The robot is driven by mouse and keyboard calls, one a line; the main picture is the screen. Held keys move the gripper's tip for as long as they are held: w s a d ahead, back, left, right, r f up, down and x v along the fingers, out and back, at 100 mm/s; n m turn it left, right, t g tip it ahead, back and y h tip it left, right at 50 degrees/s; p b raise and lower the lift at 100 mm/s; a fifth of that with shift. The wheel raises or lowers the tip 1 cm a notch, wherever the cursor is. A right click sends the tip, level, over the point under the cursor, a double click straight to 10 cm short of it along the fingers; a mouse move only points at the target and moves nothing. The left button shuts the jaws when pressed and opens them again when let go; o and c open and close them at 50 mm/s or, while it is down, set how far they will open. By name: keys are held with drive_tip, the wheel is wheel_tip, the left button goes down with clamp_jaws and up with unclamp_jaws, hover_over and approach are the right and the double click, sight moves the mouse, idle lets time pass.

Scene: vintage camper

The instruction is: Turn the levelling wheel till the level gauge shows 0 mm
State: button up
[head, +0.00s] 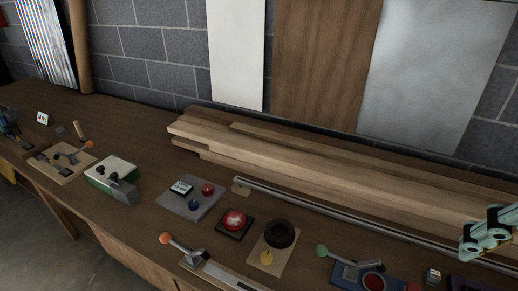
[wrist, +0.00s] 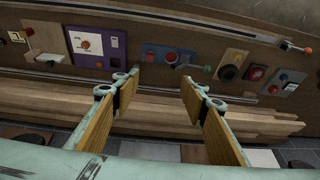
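A black ring-shaped wheel (head: 279,235) sits on a light wooden board with a yellow tag or knob on it; I cannot tell if it is the levelling wheel. A dark round disc, probably the same wheel, shows in the wrist view (wrist: 229,72). A small display (head: 181,187) is on a grey panel with red and blue knobs; its text is too small to read. No 0 mm reading can be made out. My gripper (wrist: 161,80) is open and empty above the bench, its two fingers wide apart; it also shows at the right edge of the head view (head: 488,232).
A red button (head: 235,220), a green-knobbed lever (head: 322,250) and an orange-knobbed lever (head: 166,239) are on the bench. A purple panel (wrist: 113,45) carries a white dial. A long metal rail (head: 330,214) and stacked planks (head: 330,165) run along the back.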

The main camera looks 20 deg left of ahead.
drive_tip(key=w+a+r+m+p, duration=0.1)
drive_tip(key=w+a+r+p, duration=0.2)
drive_tip(key=w, duration=0.5)
drive_tip(key=w+a+r+m+y, duration=0.1)
drive_tip(key=w+a+r, duration=0.2)
drive_tip(key=w+a, duration=0.3)
drive_tip(key=w+a+r+m+p, duration=0.1)
drive_tip(key=w+a+r+p, duration=0.15)
drive_tip(key=w, duration=0.65)
drive_tip(key=w+a+f+m+y+p, duration=0.1)
drive_tip(key=w+a+m+p, duration=0.15)
drive_tip(key=w+a, duration=1.25)
drive_tip(key=n+g+h+p, duration=0.1)
drive_tip(key=n+g+p, duration=0.25)
drive_tip(key=p, duration=0.35)
hover_over(208, 187)
wheel_tip(208, 187, down, 31)
drive_tip(key=shift+s+d+r, duration=0.15)
drive_tip(key=shift+s+d, duration=0.05)
drive_tip(key=shift+d, duration=0.25)
drive_tip(key=shift+f, duration=0.2)
drive_tip(key=shift+w+a+f+p, duration=0.1)
drive_tip(key=shift+f+p, duration=0.2)
drive_tip(key=shift+f, duration=1.95)
drive_tip(key=shift+s+a+f+p, duration=0.15)
drive_tip(key=shift+f+p, duration=0.2)
drive_tip(key=shift+f, duration=1.85)
drive_tip(key=shift+w+a+f+p, duration=0.15)
drive_tip(key=shift+f+p, duration=0.15)
drive_tip(key=shift+f, duration=1.95)
